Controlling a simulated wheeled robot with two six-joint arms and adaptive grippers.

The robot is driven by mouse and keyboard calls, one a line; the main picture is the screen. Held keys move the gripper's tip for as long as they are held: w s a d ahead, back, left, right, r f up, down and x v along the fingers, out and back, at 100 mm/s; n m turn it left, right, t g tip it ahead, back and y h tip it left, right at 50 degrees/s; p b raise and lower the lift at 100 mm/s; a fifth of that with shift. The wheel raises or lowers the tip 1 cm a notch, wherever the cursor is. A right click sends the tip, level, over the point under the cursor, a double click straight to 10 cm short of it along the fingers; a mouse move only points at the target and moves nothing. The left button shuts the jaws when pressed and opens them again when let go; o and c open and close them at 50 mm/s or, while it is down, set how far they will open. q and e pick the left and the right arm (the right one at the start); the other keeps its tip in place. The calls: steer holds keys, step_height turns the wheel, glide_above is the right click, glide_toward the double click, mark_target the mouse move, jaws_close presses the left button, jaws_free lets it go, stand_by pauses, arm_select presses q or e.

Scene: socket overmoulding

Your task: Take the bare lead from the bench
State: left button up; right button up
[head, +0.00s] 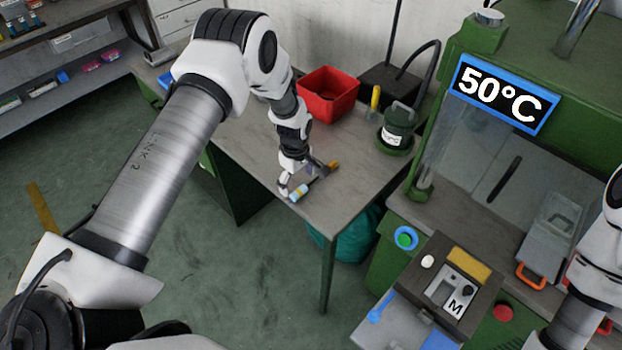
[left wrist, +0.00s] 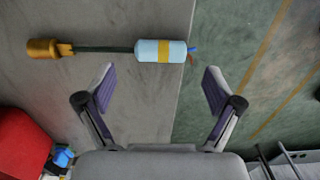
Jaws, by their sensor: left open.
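The bare lead lies on the grey bench (head: 262,160), near its front edge. In the left wrist view the lead (left wrist: 161,51) has a pale blue cylinder with a yellow band, a dark cable and a gold-brown end piece (left wrist: 48,48). Small blue and brown tips stick out past the bench edge. In the head view the lead (head: 299,193) shows partly behind my left gripper (head: 289,189). My left gripper also shows in the left wrist view (left wrist: 158,73); its jaws are apart and empty, with the cylinder just beyond the fingertips. My right gripper is out of view.
A red bin (head: 328,94), a yellow-handled tool (head: 375,98) and a dark green pot (head: 397,127) stand on the bench farther back. A green machine with a 50°C sign (head: 500,94) stands to the right. The bench around the lead is mostly clear.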

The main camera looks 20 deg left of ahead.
mark_target(297, 191)
arm_select(q)
step_height(297, 191, down, 3)
steer(key=shift+f+p, duration=0.2)
steer(key=shift+p, duration=0.1)
steer(key=shift+s+d, duration=0.1)
steer(key=shift+s, duration=0.05)
steer(key=c, duration=1)
steer(key=shift+s, duration=0.2)
steer(key=shift+c, duration=0.6)
